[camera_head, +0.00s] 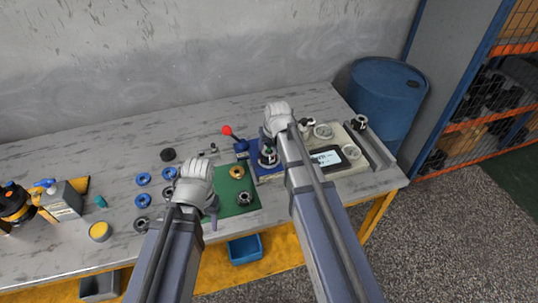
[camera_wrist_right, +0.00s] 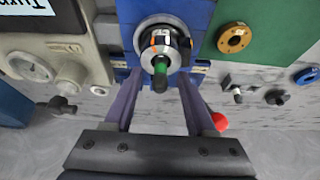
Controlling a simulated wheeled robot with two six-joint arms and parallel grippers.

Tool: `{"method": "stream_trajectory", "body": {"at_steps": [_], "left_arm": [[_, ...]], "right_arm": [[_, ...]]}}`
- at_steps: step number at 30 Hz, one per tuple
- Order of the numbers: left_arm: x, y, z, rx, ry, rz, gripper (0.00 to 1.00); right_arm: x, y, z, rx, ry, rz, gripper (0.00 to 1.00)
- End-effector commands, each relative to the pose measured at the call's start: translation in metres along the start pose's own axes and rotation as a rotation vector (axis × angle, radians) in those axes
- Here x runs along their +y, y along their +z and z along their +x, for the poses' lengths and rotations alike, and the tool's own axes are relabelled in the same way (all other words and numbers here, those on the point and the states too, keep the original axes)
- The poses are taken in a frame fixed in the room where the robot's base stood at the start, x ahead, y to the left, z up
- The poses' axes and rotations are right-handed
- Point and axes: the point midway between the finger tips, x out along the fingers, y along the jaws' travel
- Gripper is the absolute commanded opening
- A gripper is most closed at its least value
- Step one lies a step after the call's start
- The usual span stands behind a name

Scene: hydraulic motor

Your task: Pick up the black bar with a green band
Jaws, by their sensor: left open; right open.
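The black bar with a green band (camera_wrist_right: 160,74) stands in the middle of a round metal and black part (camera_wrist_right: 161,42) on a blue fixture (camera_wrist_right: 117,40). In the head view my right gripper (camera_head: 267,138) is over the blue fixture. My left gripper (camera_head: 212,208) is open above the green mat and appears empty.
The green mat (camera_head: 246,206) carries a brass ring (camera_head: 237,171) and a metal ring. A red-knobbed lever (camera_head: 227,131) stands behind the fixture. A beige unit with a screen (camera_head: 325,158) is to its right. Blue rings (camera_head: 143,179) lie to the left.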

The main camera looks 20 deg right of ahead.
Motion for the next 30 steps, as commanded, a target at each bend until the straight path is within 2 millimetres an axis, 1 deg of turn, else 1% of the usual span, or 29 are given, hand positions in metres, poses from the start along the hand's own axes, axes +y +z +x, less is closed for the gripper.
{"method": "stream_trajectory", "body": {"at_steps": [1, 8, 11, 23, 24, 30], "left_arm": [[0.0006, -0.0004, 0.0063, 0.0, 0.0, 0.0, 0.5], [0.0004, -0.0003, 0.0044, 0.0, 0.0, 0.0, 0.5], [0.0004, -0.0003, 0.0044, 0.0, 0.0, 0.0, 0.5], [0.0004, -0.0003, 0.0045, 0.0, 0.0, 0.0, 0.5], [0.0004, -0.0003, 0.0045, 0.0, 0.0, 0.0, 0.5], [0.0004, -0.0003, 0.0045, 0.0, 0.0, 0.0, 0.5]], "right_arm": [[0.0, 0.0004, 0.0067, 0.0, 0.0, 0.0, 0.56], [-0.0001, -0.0004, 0.0049, 0.0, 0.0, 0.0, 0.56], [-0.0001, -0.0004, 0.0049, 0.0, 0.0, 0.0, 0.47], [-0.0001, -0.0003, 0.005, 0.0, 0.0, 0.001, 0.02], [-0.0001, -0.0003, 0.005, 0.0, 0.0, 0.001, 0.0], [-0.0001, -0.0003, 0.005, 0.0, 0.0, 0.001, 0.0]]}}
